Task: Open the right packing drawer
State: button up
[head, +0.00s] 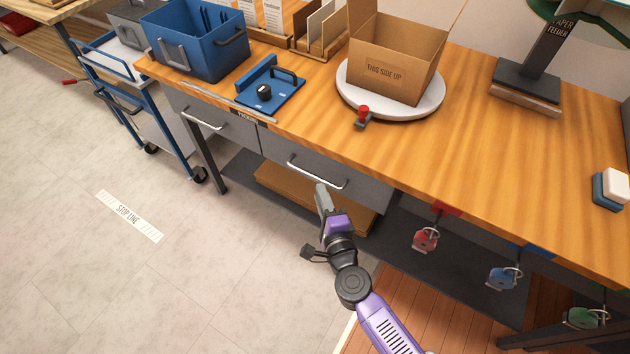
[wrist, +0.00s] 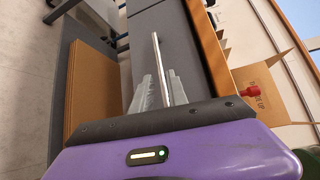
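The right packing drawer (head: 362,186) is a grey front under the wooden workbench, and it looks shut. Its silver bar handle (head: 305,174) runs along the front. My gripper (head: 321,188) is just in front of this handle, near its right half, in the head view. In the wrist view, the handle (wrist: 156,48) passes between the two grey fingers of my gripper (wrist: 164,76), one on each side. The fingers look apart, with a gap around the bar. Contact with the bar cannot be made out. The handle's near end is hidden by the gripper.
A left drawer (head: 232,130) with its own handle is beside it. A brown board or box (head: 283,190) lies on the low shelf beneath. An open carton (head: 395,75) stands on a white turntable above. Coloured padlocks hang at the right.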

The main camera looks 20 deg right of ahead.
aim_at(314, 176)
jog(key=w, duration=0.5)
jog(key=w+d+f+b, duration=0.1)
jog(key=w, duration=0.1)
jog(key=shift+w+d, duration=0.1)
jog(key=shift+w, duration=0.05)
jog(key=shift+c, duration=0.5)
grip_shut()
dwell(0.8)
